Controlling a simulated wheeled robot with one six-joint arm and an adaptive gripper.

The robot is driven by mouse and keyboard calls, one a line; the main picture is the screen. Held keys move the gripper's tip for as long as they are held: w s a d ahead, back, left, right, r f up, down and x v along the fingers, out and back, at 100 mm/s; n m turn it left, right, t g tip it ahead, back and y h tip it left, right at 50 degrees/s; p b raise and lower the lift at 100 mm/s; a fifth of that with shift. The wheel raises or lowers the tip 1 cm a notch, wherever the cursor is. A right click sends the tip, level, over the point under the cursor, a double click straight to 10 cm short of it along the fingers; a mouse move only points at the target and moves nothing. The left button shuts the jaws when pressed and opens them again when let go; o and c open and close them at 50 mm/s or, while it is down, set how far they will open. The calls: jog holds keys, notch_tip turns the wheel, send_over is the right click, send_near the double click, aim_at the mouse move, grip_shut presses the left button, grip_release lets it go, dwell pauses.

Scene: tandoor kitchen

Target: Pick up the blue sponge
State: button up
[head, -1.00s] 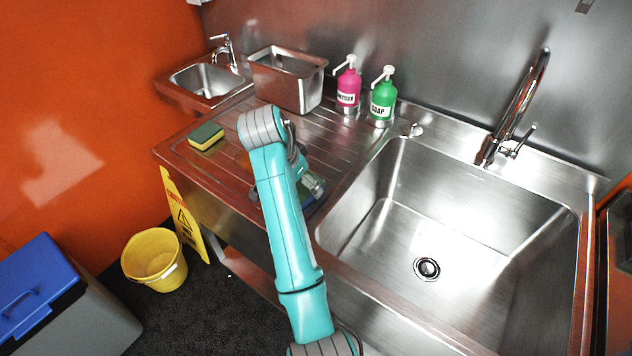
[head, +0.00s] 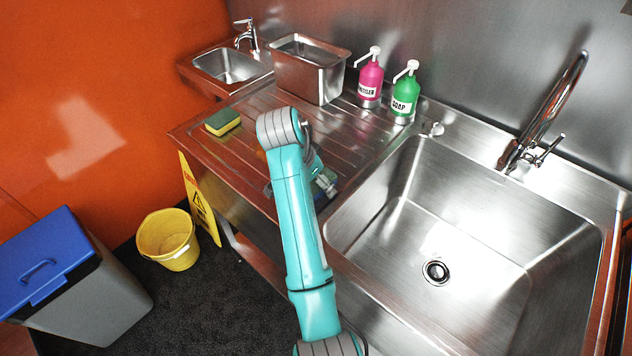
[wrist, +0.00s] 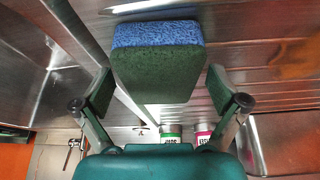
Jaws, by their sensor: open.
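The blue sponge (wrist: 158,34), with a blue layer and a dark green scouring layer, fills the upper middle of the wrist view. My gripper (wrist: 158,94) is open, with one finger pad on each side of the sponge's near end. Whether either pad touches it, I cannot tell. In the head view my gripper (head: 322,186) is low over the drainboard's front part, largely behind my arm. The blue sponge is mostly hidden there.
A yellow and green sponge (head: 222,122) lies on the ribbed drainboard (head: 330,130). Behind stand a steel container (head: 308,78), a pink sanitiser bottle (head: 370,82) and a green soap bottle (head: 404,98). The large sink basin (head: 470,230) is to the right.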

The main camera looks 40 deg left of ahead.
jog(key=c, duration=0.8)
